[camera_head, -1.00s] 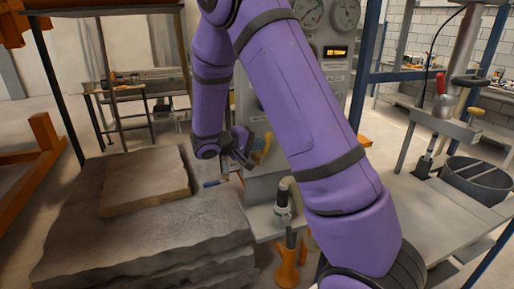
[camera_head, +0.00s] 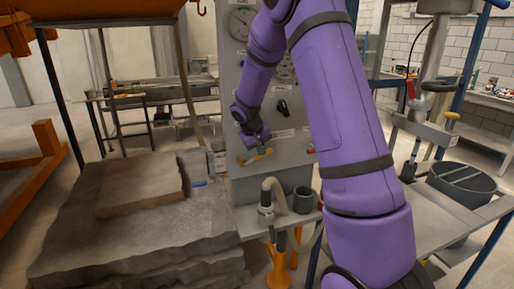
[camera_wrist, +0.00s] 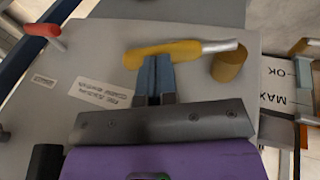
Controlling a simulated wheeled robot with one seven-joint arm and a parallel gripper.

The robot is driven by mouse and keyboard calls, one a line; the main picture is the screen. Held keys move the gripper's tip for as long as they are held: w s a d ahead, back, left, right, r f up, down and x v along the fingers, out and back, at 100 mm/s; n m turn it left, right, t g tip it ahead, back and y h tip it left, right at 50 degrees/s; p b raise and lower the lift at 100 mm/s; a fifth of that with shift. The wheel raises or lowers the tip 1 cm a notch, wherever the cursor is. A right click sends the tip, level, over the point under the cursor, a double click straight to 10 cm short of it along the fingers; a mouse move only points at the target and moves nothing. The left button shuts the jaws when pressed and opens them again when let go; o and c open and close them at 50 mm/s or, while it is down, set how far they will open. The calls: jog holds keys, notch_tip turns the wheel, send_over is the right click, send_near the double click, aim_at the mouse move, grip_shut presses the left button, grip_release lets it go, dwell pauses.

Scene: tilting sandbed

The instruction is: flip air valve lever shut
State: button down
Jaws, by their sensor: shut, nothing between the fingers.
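The yellow-handled lever (camera_head: 255,156) lies nearly level, low on the grey panel (camera_head: 231,105). In the wrist view the yellow lever (camera_wrist: 170,51) runs across the top, with a bare metal end at right beside a brass-coloured stub (camera_wrist: 229,66). My gripper (camera_wrist: 155,66) is shut and empty. Its blue-grey fingertips are at the lever's lower edge in the wrist view; I cannot tell whether they touch. In the head view my gripper (camera_head: 257,143) is just above the lever, in front of the panel. The small labels are not readable enough to name the valve.
A red-handled lever (camera_wrist: 42,30) is on the panel at the left of the wrist view. The panel also bears gauges (camera_head: 241,22) and a black knob (camera_head: 282,108). A hose (camera_head: 272,190) and a grey cup (camera_head: 303,199) stand below. Stone slabs (camera_head: 140,235) lie at left.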

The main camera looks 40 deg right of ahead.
jog(key=shift+s+d+f+y, duration=0.15)
jog(key=shift+d+f+y, duration=0.35)
jog(key=shift+y, duration=0.3)
jog(key=shift+x, duration=0.9)
jog(key=shift+s+d+f, duration=0.1)
jog(key=shift+s+d, duration=0.05)
jog(key=shift+s, duration=0.1)
jog(key=shift+s+f, duration=0.1)
jog(key=shift+f, duration=0.05)
jog(key=shift+r, duration=0.55)
notch_tip(320, 180, up, 13)
jog(key=s, duration=0.2)
jog(key=shift+s+a+t, duration=0.2)
jog(key=shift+a+t, duration=0.1)
jog(key=shift+a, duration=0.05)
